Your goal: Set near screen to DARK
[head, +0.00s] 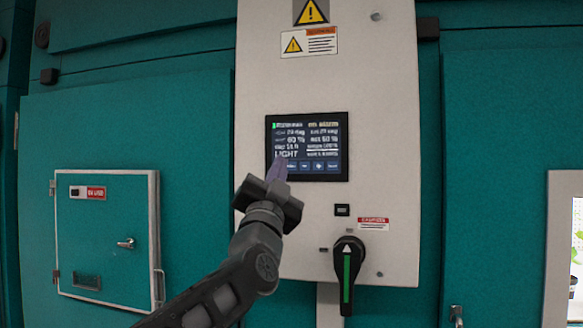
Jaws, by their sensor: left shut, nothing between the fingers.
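The near screen (325,140) is a dark panel with white text on a pale control cabinet. It reads "LIGHT" at its lower left, above a row of small blue buttons. My left gripper (277,172) is shut and empty. Its fingertips are in front of the screen's lower left corner and hide the left end of the button row. I cannot tell whether the tips touch the screen. My right gripper is not in view.
A black rotary handle (347,268) with a green stripe sticks out below the screen. Teal doors stand on both sides, with a small hatch (108,240) at left and a bright window (577,245) at right. Warning labels (309,42) are above the screen.

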